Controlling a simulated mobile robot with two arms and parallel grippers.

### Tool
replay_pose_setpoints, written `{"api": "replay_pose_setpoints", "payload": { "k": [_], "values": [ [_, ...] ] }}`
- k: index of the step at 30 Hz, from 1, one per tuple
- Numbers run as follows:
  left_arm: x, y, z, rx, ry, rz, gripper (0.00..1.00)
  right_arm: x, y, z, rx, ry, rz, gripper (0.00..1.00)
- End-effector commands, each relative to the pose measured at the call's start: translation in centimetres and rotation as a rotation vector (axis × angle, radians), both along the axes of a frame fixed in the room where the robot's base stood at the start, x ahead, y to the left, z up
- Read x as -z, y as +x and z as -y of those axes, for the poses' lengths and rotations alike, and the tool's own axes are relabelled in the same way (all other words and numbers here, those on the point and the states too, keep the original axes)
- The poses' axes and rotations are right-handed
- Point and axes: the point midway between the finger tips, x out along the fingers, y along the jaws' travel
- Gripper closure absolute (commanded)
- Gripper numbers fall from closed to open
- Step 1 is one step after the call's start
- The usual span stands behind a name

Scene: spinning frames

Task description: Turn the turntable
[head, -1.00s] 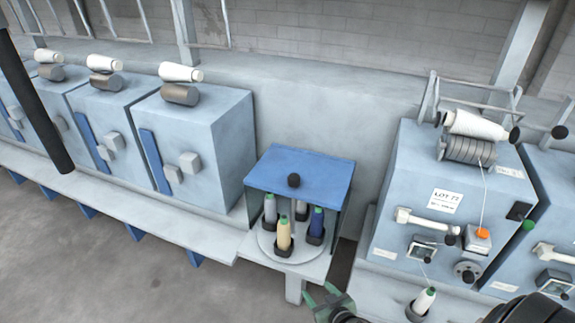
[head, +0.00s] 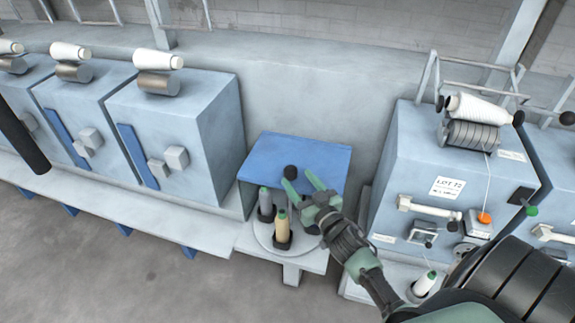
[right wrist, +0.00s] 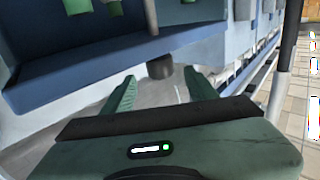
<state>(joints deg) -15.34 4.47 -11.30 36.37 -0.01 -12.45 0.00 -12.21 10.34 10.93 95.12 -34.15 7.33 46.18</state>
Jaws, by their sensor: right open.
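The turntable (head: 262,238) is a pale round disc under a blue roof (head: 315,155), on a light ledge. A black knob (head: 291,171) stands at the roof's front edge. My left gripper is out of view.
Blue machine boxes (head: 178,135) with white cones stand to the left. Another machine (head: 455,170) with a "LOT 72" label stands to the right, a white-green cone (head: 425,284) below it. Grey floor lies open at the lower left.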

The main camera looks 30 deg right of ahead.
Motion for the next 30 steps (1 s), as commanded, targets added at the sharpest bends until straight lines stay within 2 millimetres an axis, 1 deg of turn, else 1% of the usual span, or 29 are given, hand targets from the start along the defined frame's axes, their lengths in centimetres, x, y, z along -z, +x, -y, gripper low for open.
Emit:
{"api": "replay_pose_setpoints", "payload": {
  "k": [1, 2, 3, 7, 9, 10, 14, 18, 21, 23, 24, 26, 27, 28, 30],
  "values": [
    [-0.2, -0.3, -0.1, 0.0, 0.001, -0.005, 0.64, -0.3, 1.0, 0.1, 0.0, 0.0, 0.002, 0.42],
    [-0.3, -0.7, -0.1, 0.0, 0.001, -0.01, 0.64, -0.3, 1.5, 0.1, 0.001, 0.001, 0.003, 0.42],
    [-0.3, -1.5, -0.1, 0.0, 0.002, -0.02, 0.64, -0.2, 2.2, 0.2, 0.001, 0.002, 0.002, 0.42],
    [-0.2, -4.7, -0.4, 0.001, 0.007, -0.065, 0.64, -0.1, 4.1, 0.3, 0.0, 0.001, 0.001, 0.42],
    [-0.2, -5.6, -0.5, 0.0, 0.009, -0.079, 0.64, -0.1, 4.8, 0.4, 0.0, 0.0, 0.001, 0.42],
    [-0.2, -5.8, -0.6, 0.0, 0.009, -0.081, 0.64, -0.1, 5.1, 0.4, 0.0, 0.0, 0.001, 0.42],
    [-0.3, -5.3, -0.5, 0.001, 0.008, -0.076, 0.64, 0.0, 5.6, 0.4, 0.0, 0.002, -0.001, 0.42],
    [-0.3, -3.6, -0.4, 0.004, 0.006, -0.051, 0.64, 0.0, 5.7, 0.4, 0.0, 0.001, 0.0, 0.42],
    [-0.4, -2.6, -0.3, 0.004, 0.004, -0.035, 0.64, 0.0, 5.7, 0.4, 0.0, 0.001, 0.0, 0.42],
    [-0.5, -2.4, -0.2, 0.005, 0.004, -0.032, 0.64, 0.0, 5.7, 0.4, 0.0, 0.001, 0.0, 0.59],
    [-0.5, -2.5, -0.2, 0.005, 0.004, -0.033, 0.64, 0.0, 5.7, 0.4, 0.0, 0.001, -0.001, 0.7],
    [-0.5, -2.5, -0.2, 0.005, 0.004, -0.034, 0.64, 0.0, 5.7, 0.4, 0.0, 0.001, -0.001, 0.87],
    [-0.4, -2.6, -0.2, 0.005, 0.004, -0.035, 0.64, 0.0, 5.7, 0.4, 0.0, 0.001, -0.001, 0.98],
    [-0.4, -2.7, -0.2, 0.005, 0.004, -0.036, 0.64, 0.0, 5.7, 0.4, 0.0, 0.001, -0.001, 1.0],
    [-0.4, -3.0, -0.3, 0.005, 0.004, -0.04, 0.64, 0.0, 5.7, 0.4, 0.0, 0.001, -0.001, 1.0]
  ]
}}
